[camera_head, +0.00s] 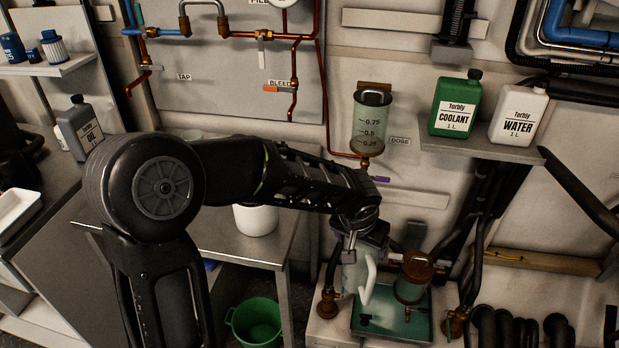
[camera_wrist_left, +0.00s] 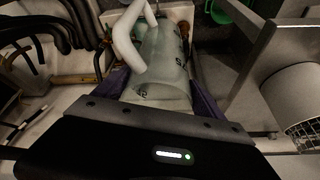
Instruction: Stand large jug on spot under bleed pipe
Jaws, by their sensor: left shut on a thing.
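The translucent jug with a white handle (camera_head: 351,279) is held by my left gripper (camera_head: 354,240) at the lower right of the head view. In the left wrist view the jug (camera_wrist_left: 165,62) lies between the purple-edged fingers, its handle at upper left. It appears over or in front of a green tray (camera_head: 408,322); I cannot tell whether it touches the tray. The bleed pipe (camera_head: 293,98) points down from the wall by the BLEED label. My left forearm hides the area below it, including any marked spot. My right gripper is out of view.
A white container (camera_head: 256,219) stands on the metal bench (camera_head: 283,250), partly behind my arm. A brown-topped canister (camera_head: 413,279) is close beside the jug. A green bucket (camera_head: 256,322) is below the bench. A shelf (camera_head: 480,148) at right holds coolant and water bottles.

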